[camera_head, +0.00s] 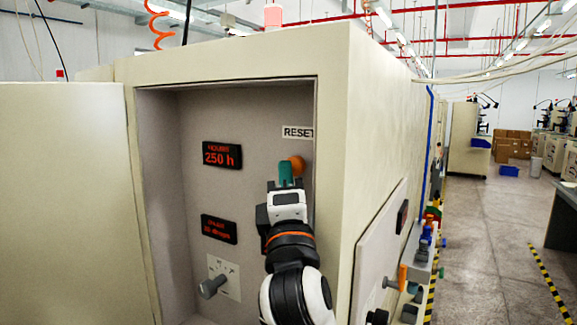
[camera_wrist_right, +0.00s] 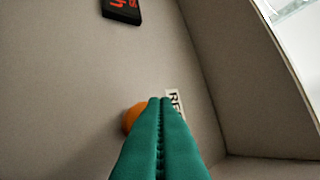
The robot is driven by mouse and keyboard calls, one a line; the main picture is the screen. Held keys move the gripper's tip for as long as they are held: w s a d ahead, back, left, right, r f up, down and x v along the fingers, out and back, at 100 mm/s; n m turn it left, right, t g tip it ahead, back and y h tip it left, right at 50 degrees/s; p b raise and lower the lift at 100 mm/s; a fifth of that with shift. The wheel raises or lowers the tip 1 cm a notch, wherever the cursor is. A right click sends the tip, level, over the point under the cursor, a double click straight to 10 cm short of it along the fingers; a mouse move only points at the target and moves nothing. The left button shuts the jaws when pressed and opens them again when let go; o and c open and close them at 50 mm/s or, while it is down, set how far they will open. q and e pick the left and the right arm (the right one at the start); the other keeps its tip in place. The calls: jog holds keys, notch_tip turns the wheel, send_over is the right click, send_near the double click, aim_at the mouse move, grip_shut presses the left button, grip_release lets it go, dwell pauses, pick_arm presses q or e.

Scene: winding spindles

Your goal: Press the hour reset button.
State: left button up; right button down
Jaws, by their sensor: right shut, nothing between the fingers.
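The orange reset button (camera_head: 298,165) is on the back panel of the open cabinet, under a white RESET label (camera_head: 298,132). In the right wrist view the orange button (camera_wrist_right: 131,118) shows partly behind the fingertips, and the label (camera_wrist_right: 174,102) is beside them. My right gripper (camera_head: 286,168) has its green fingers shut and empty, in front of the button and overlapping its left side in the head view. It also shows in the right wrist view (camera_wrist_right: 161,100). I cannot tell whether the fingertips touch the button. The hours display (camera_head: 222,155) reads 250 h. My left gripper is not in view.
A second red display (camera_head: 219,229) and a grey rotary knob (camera_head: 213,286) are lower on the panel. The cabinet's side wall (camera_head: 335,150) is close to the right of my right arm. The open door (camera_head: 65,200) stands at the left.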

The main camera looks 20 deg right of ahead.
jog(key=shift+d, duration=0.15)
dwell(0.7)
jog(key=shift+f, duration=0.3)
jog(key=shift+s, duration=0.15)
jog(key=s+a, duration=0.1)
jog(key=a, duration=0.1)
jog(key=s+a, duration=0.1)
jog(key=s, duration=0.1)
jog(key=shift+a, duration=0.35)
jog(key=shift+w, duration=0.1)
dwell(0.3)
